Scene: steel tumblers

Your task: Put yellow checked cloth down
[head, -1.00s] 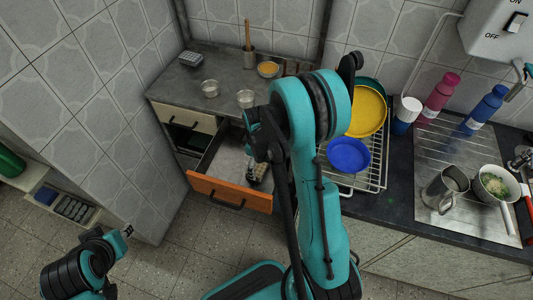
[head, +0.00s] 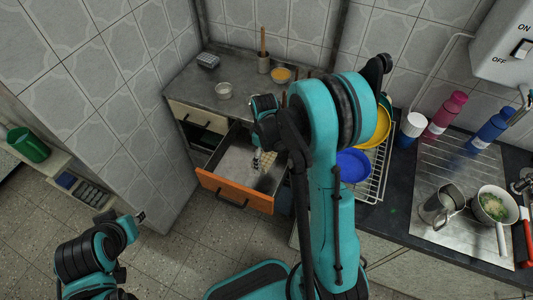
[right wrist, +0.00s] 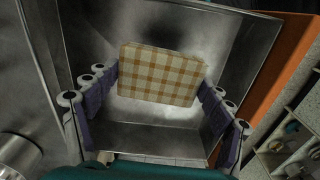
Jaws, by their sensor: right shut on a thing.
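The yellow checked cloth (right wrist: 160,75) is a folded, flat rectangle inside the open drawer, over its bare metal floor. It also shows small in the head view (head: 267,159), partly hidden by my right arm. My right gripper (right wrist: 160,98) reaches down into the drawer (head: 234,190), with one finger at each side of the cloth, shut on it. Whether the cloth touches the drawer floor I cannot tell. My left gripper (head: 141,216) is low at the left, away from the drawer, and too small to read.
The drawer's orange front sticks out below the grey counter (head: 205,77). A steel tumbler (head: 224,90) and an orange bowl (head: 280,75) stand on the counter. At the right are a dish rack (head: 375,180), bottles (head: 443,115) and a pot (head: 495,205).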

